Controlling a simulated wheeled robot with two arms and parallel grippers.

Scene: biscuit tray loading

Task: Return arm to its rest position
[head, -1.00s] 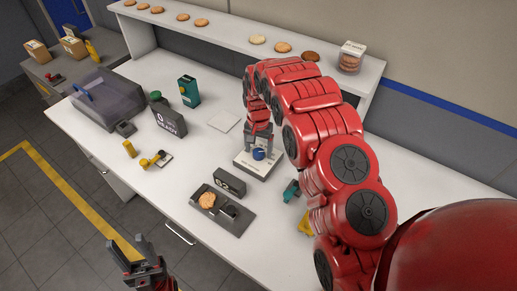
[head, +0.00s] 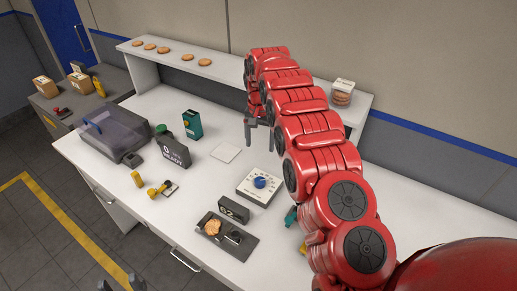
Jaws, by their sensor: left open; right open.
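My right arm, red and jointed, reaches in from the lower right. Its gripper (head: 259,134) is open and empty, raised above the far part of the white table, behind the white dial box. The blue knob (head: 260,182) on the white dial box (head: 249,193) stands clear of the fingers. My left gripper (head: 136,284) barely shows at the bottom edge, off the table's front, and most of it is cut off.
A dark tray (head: 241,250) with a biscuit (head: 212,227) lies near the front edge.

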